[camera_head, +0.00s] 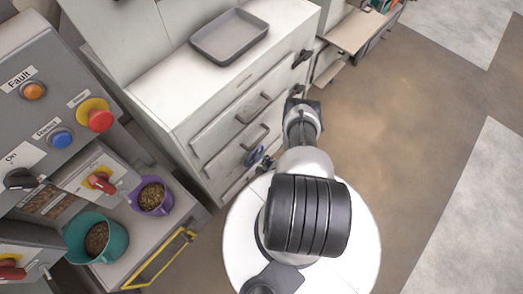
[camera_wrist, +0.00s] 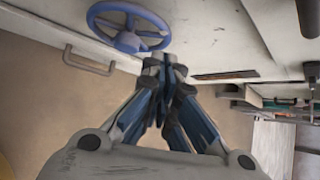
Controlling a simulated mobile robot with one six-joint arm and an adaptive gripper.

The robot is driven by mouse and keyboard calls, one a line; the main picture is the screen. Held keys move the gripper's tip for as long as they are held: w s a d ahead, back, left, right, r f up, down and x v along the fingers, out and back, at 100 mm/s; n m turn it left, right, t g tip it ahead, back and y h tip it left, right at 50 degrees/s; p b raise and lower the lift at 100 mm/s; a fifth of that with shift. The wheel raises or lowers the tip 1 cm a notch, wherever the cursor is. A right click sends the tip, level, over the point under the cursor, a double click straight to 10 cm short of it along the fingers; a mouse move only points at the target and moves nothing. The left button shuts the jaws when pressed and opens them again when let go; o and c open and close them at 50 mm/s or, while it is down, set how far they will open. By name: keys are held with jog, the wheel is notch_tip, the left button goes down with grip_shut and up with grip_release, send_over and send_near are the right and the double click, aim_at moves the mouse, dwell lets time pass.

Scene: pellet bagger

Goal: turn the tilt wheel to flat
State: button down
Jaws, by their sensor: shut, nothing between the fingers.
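The blue tilt wheel (camera_wrist: 127,41) is mounted on the pale cabinet front, at the top left of the wrist view. Its rim, spokes and hub show there. In the head view the wheel (camera_head: 254,157) is small, low on the cabinet's front face. My gripper (camera_wrist: 165,62) is shut and empty. Its fingertips are close to the wheel, just right of and below the hub in the wrist view; I cannot tell whether they touch it. In the head view my arm largely hides the gripper. No flat mark for the wheel is readable.
The white cabinet (camera_head: 216,139) has drawer handles and a grey tray (camera_head: 230,36) on top. A control panel (camera_head: 45,110) with buttons stands at the left. A teal bucket (camera_head: 76,251) and a purple cup (camera_head: 164,208) hold pellets. Open floor (camera_head: 400,130) lies to the right.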

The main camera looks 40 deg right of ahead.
aim_at(255, 157)
jog(key=b+x, duration=0.4)
jog(key=x, duration=0.6)
jog(key=shift+r, duration=0.15)
